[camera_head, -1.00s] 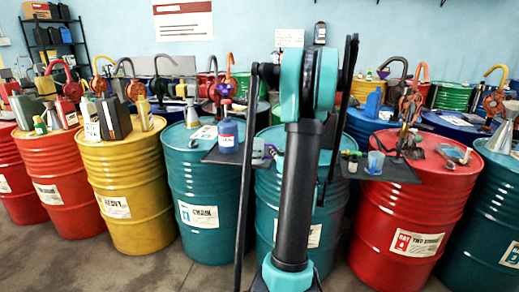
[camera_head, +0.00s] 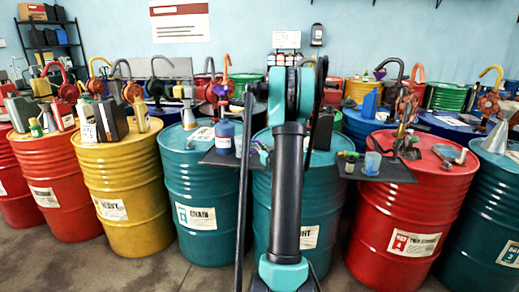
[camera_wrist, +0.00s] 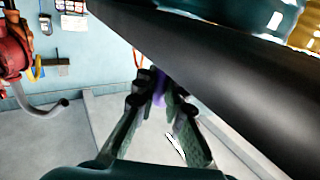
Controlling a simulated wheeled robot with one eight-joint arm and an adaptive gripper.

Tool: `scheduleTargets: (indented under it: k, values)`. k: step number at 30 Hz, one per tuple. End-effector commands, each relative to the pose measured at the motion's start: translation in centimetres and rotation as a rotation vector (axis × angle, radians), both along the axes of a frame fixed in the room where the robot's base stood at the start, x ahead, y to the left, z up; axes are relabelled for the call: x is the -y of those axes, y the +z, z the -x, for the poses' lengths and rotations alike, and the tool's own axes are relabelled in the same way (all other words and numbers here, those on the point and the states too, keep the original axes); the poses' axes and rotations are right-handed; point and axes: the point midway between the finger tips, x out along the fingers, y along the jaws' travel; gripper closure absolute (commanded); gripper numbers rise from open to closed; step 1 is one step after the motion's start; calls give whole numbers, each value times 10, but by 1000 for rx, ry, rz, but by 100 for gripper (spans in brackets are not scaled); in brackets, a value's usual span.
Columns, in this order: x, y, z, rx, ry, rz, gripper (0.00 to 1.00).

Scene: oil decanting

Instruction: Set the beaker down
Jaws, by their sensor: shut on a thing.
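In the wrist view my gripper (camera_wrist: 160,100) has its two fingers close together around a narrow purple thing (camera_wrist: 159,88). It appears to be the beaker, but the fingers hide most of it and its shape is unclear. In the head view my arm stands upright in the centre and I cannot make out the gripper. A small purple patch (camera_head: 263,152) shows beside the arm, by the right end of the left dark shelf (camera_head: 217,159). A clear blue cup (camera_head: 373,163) stands on the right dark shelf (camera_head: 397,173).
Teal (camera_head: 200,190), yellow (camera_head: 115,180) and red (camera_head: 415,215) drums crowd both sides, with pumps and cans on top. Grey floor (camera_head: 150,265) is clear in front.

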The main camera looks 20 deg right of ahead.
Motion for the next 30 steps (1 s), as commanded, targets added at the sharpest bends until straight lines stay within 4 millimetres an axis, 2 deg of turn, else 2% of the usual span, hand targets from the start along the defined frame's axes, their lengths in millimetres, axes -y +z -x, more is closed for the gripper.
scheduleTargets:
  k: [3, 13, 14, 19, 30]
  values:
    - [0, -8, 0, 0, 0, 0, 100]
    - [0, -11, 0, 0, 0, 0, 100]
    - [0, -11, 0, 0, 0, 0, 89]
    - [0, -10, 0, 0, 0, 0, 69]
    - [0, -7, 0, 0, 0, 0, 69]
